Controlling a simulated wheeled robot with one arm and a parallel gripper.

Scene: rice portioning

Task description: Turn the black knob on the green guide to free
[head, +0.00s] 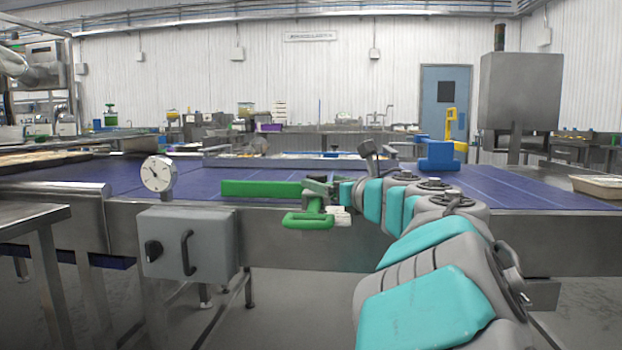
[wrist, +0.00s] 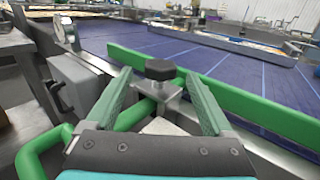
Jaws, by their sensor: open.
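The green guide (head: 260,188) is a long bar along the near edge of the blue conveyor; it also shows in the wrist view (wrist: 262,110). The black knob (wrist: 160,69) is faceted and sits on a metal bracket (wrist: 157,90) against the guide. My gripper (wrist: 158,82) is open, with one green-grey finger on each side of the knob and bracket. I cannot tell whether either finger touches the knob. In the head view my gripper (head: 322,187) is at the right end of the visible bar, and the knob is hidden there.
A green tube loop (head: 308,221) hangs just below my gripper. A grey box (head: 188,243) with a black switch and handle is on the conveyor's front, below a round dial (head: 158,174). A blue block (head: 438,157) stands behind my arm.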

